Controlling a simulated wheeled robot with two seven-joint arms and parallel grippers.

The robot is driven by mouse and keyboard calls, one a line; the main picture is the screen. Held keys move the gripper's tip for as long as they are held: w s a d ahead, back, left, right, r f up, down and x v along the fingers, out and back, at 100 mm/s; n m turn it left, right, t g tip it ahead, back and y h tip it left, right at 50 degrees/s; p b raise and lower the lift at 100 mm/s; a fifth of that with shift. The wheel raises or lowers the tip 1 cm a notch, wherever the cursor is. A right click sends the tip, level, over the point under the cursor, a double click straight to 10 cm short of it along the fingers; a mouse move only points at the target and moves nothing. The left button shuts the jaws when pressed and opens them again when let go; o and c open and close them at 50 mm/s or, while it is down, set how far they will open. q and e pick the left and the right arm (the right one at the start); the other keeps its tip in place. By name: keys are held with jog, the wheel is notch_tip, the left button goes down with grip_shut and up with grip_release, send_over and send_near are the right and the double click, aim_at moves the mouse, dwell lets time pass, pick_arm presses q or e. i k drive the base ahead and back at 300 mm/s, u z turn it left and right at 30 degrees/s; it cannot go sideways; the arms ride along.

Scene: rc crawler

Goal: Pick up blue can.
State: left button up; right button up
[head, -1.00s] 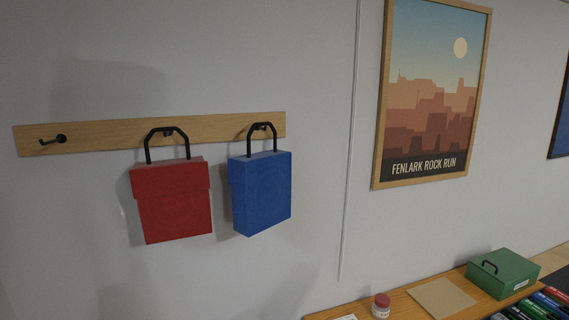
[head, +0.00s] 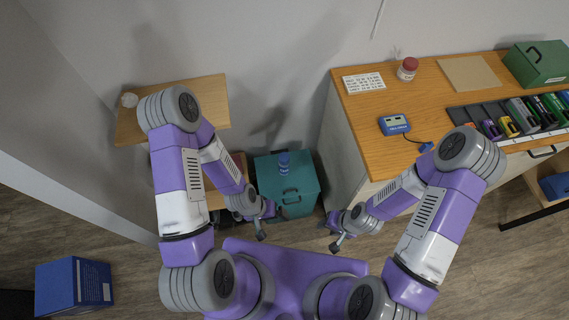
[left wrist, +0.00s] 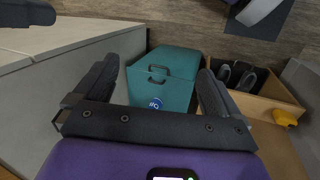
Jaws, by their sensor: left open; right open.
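A small blue can (head: 283,163) stands on top of a teal box (head: 302,178) on the floor against the wall, in the head view. In the left wrist view the teal box (left wrist: 178,62) shows between the fingers, with a round blue and white shape on it; I cannot tell whether that is the can's top or a label. My left gripper (head: 264,222) is open and empty, in front of the teal box and apart from the can. It also shows in the left wrist view (left wrist: 154,85). My right gripper (head: 333,232) is open and empty, to the right.
A wooden desk (head: 360,120) stands right of the teal box, with a red-lidded jar (head: 408,68), a blue meter (head: 395,124) and a green case (head: 540,62). A small wooden table (head: 127,125) is at left. A blue box (head: 75,285) lies on the floor.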

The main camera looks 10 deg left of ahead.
aim_at(283, 158)
jog(key=u, duration=1.25)
jog(key=i, duration=0.45)
jog(key=z, duration=0.1)
